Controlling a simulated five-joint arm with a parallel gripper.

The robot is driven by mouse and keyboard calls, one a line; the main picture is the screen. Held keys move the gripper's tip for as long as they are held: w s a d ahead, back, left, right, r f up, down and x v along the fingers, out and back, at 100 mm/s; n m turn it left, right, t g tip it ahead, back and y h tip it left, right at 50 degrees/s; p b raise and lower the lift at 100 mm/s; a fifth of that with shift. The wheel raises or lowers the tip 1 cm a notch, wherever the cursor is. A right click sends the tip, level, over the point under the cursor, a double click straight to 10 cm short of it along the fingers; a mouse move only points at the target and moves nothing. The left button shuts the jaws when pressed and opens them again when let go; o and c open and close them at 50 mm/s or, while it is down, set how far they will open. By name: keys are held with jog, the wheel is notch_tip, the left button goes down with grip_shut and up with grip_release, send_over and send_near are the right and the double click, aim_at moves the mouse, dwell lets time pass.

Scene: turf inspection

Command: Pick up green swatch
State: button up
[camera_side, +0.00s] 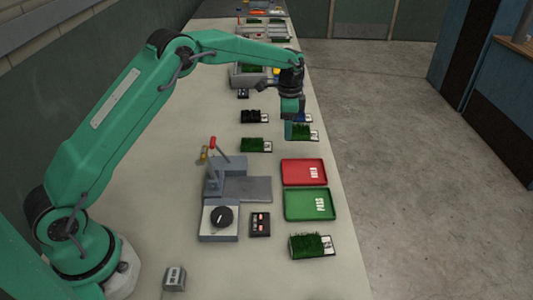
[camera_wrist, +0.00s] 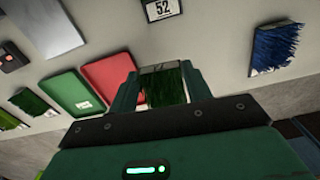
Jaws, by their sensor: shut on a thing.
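My gripper (camera_side: 290,132) points down over the right part of the bench, beyond the red tray. In the wrist view my gripper (camera_wrist: 160,74) has a finger on each side of a green swatch (camera_wrist: 161,90), a tuft of grass on a card with a pale label end. In the side view this green swatch (camera_side: 304,133) shows just right of the fingers, partly hidden by them. It is at or close to the bench top; I cannot tell whether it is clear of it. Other green swatches lie left of my gripper (camera_side: 255,145) and near the front (camera_side: 309,246).
A red tray (camera_side: 303,172) and a green PASS tray (camera_side: 309,206) lie in front of my gripper. A grey lever device (camera_side: 240,188) stands left of them. A black swatch (camera_side: 251,116) and a blue swatch (camera_wrist: 275,46) lie nearby. The bench's right edge is close.

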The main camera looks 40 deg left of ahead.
jog(key=s+d+r, duration=0.3)
jog(key=d+r, duration=0.1)
jog(key=d, duration=0.3)
jog(key=shift+s+r, duration=0.35)
jog(key=shift+s, duration=0.05)
jog(key=s+d+r, duration=0.1)
jog(key=s+d, duration=0.2)
jog(key=s, duration=2.2)
jog(key=shift+s+n, duration=0.15)
jog(key=shift+n, duration=0.25)
jog(key=shift+a, duration=0.15)
